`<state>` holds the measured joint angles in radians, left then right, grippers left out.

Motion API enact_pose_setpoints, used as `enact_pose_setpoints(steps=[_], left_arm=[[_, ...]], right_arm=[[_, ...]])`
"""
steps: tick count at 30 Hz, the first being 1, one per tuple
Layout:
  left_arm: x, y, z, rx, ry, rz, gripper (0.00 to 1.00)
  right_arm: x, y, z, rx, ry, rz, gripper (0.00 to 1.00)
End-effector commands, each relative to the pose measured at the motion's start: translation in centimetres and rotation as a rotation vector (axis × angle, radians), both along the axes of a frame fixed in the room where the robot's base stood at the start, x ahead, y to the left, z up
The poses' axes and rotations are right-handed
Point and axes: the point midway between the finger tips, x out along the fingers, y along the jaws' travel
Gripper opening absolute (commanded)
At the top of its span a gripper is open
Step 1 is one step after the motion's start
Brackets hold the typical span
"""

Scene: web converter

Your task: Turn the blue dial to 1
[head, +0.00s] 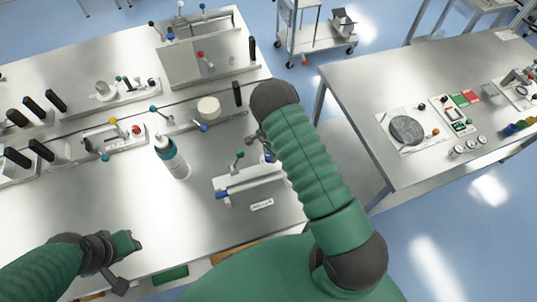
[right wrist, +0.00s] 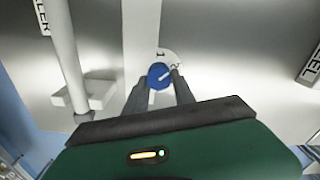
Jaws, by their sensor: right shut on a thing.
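The blue dial (right wrist: 159,76) shows in the right wrist view, a round blue knob with a pale pointer line angled toward the upper right. It sits on a light panel strip, with a white curved scale plate beside it; I cannot read its numbers. My right gripper (right wrist: 158,92) has its two dark fingers on either side of the dial, shut on it. In the head view my right arm hides most of this hand. My left gripper (head: 128,262) hangs over the near left of the bench, away from the dial; its finger opening is unclear.
A white post (right wrist: 64,50) stands left of the dial in the right wrist view. In the head view, a bottle (head: 171,158), a fixture with a blue-ended bar (head: 248,186) and several black handles stand on the metal bench. A second table (head: 350,90) is at right.

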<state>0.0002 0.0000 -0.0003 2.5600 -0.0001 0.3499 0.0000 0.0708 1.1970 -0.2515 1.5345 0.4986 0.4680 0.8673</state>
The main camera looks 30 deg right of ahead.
Motion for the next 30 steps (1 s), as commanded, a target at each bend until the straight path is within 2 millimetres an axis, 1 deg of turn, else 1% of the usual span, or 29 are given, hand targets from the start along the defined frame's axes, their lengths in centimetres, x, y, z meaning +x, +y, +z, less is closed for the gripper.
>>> enact_pose_setpoints(steps=[1, 17, 23, 30], left_arm=[[0.0, 0.0, 0.0, 0.0, 0.0, 0.0, 0.36], [0.0, 0.0, -0.2, 0.0, 0.0, 0.0, 0.36], [0.0, 0.0, -1.1, 0.0, 0.0, 0.0, 0.36], [0.0, 0.0, -2.8, 0.0, 0.0, 0.0, 0.36]], right_arm=[[0.2, 0.9, 0.1, 0.016, -0.002, 0.005, 0.0], [0.3, 1.2, 0.0, 0.019, -0.002, 0.026, 0.0], [0.4, 1.3, -0.1, 0.022, -0.003, 0.108, 0.0], [0.4, 1.3, -0.3, 0.023, -0.003, 0.292, 0.0]])
